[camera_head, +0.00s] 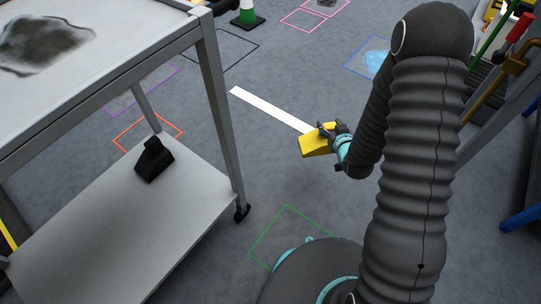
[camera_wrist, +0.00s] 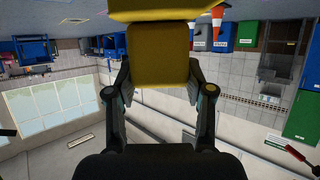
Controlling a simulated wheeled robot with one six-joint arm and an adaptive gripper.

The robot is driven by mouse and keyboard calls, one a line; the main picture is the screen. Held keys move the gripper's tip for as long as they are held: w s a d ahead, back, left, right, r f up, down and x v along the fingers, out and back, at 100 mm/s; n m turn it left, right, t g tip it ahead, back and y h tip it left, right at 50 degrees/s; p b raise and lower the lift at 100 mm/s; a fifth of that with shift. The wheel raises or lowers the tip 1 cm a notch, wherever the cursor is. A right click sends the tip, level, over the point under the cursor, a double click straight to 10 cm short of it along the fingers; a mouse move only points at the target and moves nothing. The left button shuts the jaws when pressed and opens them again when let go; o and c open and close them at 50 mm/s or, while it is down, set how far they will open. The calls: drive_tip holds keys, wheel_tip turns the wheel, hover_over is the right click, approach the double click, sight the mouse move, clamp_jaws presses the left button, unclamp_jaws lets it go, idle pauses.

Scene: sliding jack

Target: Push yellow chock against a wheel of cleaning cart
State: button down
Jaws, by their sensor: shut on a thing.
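The yellow chock (camera_head: 316,146) is in my gripper (camera_head: 331,137), held in front of the arm near the middle of the head view. In the wrist view the yellow chock (camera_wrist: 160,55) fills the top middle, between the two fingers of my gripper (camera_wrist: 160,80). A grey two-shelf cart (camera_head: 222,110) stands at the left, with a small black caster wheel (camera_head: 242,212) at its near right leg. I cannot tell whether this is the cleaning cart. The chock is apart from that wheel, up and to the right of it in the picture.
A black wedge-shaped block (camera_head: 154,160) sits on the cart's lower shelf (camera_head: 190,205). A white strip (camera_head: 268,108) and coloured outlines, one green (camera_head: 268,232), mark the floor. Equipment with a red handle (camera_head: 519,28) is at right.

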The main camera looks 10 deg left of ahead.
drive_tip(key=s+a+f+n+g+y+b, duration=0.1)
drive_tip(key=s+a+f+n+g+y, duration=0.3)
drive_tip(key=a+f, duration=0.4)
drive_tip(key=s+a+f+n+g+y+b, duration=0.25)
drive_tip(key=s+a+f+n, duration=0.3)
drive_tip(key=a, duration=0.55)
wheel_tip(320, 180, down, 10)
drive_tip(key=w+b, duration=0.1)
drive_tip(key=b, duration=0.4)
drive_tip(key=shift+f+m+y, duration=0.25)
drive_tip(key=shift+m+y, duration=0.2)
drive_tip(key=shift+d+g, duration=0.1)
drive_tip(key=shift+g, duration=0.15)
drive_tip(key=shift+s+a+f, duration=0.1)
drive_tip(key=shift+s+a, duration=0.2)
drive_tip(key=shift+s, duration=0.4)
drive_tip(key=shift+s+a+f, duration=0.1)
drive_tip(key=shift+s+a, duration=0.2)
drive_tip(key=shift+s, duration=0.45)
drive_tip(key=shift+s+a, duration=0.3)
drive_tip(key=shift+s, duration=0.4)
drive_tip(key=shift+c, duration=1.7)
unclamp_jaws()
